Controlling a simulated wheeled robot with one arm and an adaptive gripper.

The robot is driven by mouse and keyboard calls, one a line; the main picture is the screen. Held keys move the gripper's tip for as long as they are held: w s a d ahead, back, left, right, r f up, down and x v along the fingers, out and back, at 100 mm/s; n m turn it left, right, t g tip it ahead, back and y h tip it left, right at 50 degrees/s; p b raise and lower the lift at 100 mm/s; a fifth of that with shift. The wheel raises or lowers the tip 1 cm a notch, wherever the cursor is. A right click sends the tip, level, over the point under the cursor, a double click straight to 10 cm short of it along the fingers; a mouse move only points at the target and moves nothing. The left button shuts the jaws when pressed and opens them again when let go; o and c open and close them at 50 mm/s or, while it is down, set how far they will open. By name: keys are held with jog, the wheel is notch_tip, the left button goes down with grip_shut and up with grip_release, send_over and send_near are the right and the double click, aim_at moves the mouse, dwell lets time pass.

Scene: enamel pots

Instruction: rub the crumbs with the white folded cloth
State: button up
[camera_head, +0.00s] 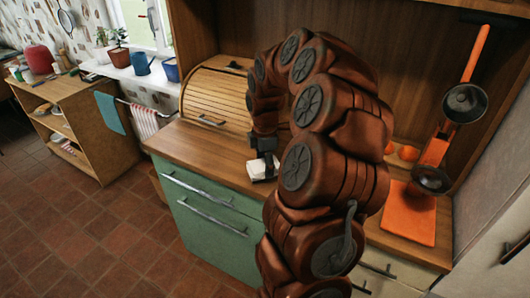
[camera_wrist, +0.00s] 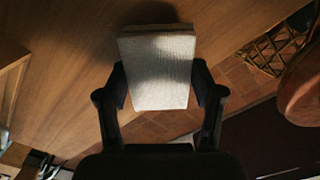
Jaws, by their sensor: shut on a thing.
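The white folded cloth (camera_head: 262,172) is in my gripper (camera_head: 264,158), over the wooden counter (camera_head: 190,143) in the head view. In the wrist view the cloth (camera_wrist: 158,62) fills the space between the two fingers of my gripper (camera_wrist: 160,88), which press on its left and right sides. The cloth looks flat and square-edged, with a shadow on the wood just beyond it. I cannot tell whether it touches the counter. No crumbs can be made out in either view; my arm hides part of the counter.
A roll-top bread box (camera_head: 215,97) stands at the back left of the counter. An orange scale (camera_head: 436,150), an orange board (camera_head: 408,212) and orange round things (camera_head: 407,153) are to the right, behind my arm. The counter's front left is clear, above green drawers (camera_head: 212,212).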

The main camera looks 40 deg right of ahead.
jog(key=shift+f, duration=1.55)
jog(key=shift+c, duration=0.4)
jog(key=shift+w+d, duration=0.2)
jog(key=shift+d, duration=0.4)
jog(key=shift+w+d, duration=0.15)
jog(key=shift+d, duration=0.45)
jog(key=shift+c, duration=0.7)
jog(key=shift+w+d+p, duration=0.15)
jog(key=shift+d+p, duration=0.15)
jog(key=shift+d, duration=0.3)
jog(key=shift+d+r, duration=0.1)
jog(key=shift+d, duration=0.1)
jog(key=shift+a, duration=0.35)
jog(key=shift+s+a+b, duration=0.25)
jog(key=shift+a+b, duration=0.15)
jog(key=shift+a, duration=0.6)
jog(key=shift+s+a, duration=0.25)
jog(key=shift+a, duration=0.6)
notch_tip(320, 180, up, 3)
jog(key=shift+w+d+f, duration=0.1)
jog(key=shift+w+f, duration=0.05)
jog(key=shift+r+p, duration=0.4)
jog(key=shift+d+r+p, duration=0.1)
jog(key=shift+r+p, duration=0.75)
jog(key=shift+r, duration=1.5)
